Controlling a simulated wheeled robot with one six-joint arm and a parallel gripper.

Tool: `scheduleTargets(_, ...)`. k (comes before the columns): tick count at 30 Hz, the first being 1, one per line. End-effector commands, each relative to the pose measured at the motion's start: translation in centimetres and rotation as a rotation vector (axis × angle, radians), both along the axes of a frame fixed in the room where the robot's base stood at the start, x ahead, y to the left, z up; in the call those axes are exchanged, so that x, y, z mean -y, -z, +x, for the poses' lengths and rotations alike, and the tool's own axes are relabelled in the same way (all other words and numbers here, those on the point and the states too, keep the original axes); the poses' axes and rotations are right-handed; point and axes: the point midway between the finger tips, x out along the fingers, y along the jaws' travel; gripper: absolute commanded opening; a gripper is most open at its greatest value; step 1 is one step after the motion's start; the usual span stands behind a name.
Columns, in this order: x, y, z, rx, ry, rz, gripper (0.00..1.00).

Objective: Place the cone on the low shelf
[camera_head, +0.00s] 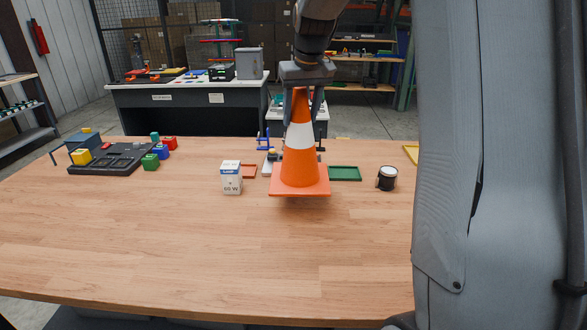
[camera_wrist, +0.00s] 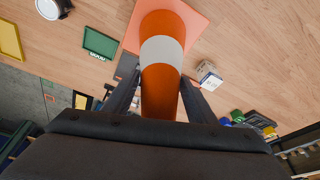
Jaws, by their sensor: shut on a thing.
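The orange cone (camera_head: 300,165) with a white band is upright in the head view, above the wooden table. My gripper (camera_head: 303,100) is shut on the cone's upper part from above. A shadow lies under the cone's square base, and the base looks a little off the tabletop. In the wrist view the cone (camera_wrist: 161,55) stands between the two fingers of my gripper (camera_wrist: 160,95), its base toward the table. The low shelf cannot be told for certain; a shelf rack (camera_head: 362,70) stands at the back, and another shelf unit (camera_head: 25,137) is at the far left.
On the table (camera_head: 200,250) are a white box (camera_head: 231,178), a dark can (camera_head: 387,178), a green tray (camera_head: 345,173) and a black board (camera_head: 108,160) with coloured blocks. A second workbench (camera_head: 185,93) stands behind. The table's front is clear.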

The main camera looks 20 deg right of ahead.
Motion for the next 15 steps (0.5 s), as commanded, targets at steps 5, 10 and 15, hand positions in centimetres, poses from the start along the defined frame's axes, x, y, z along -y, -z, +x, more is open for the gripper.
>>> scheduleTargets(5,-0.3,3.0,-0.1,-0.003,-0.004,0.001,0.0)
scheduleTargets(10,-0.3,4.6,0.0,0.0,-0.004,0.0,0.0)
scheduleTargets(15,-0.2,6.0,-0.1,-0.002,-0.002,0.0,0.0)
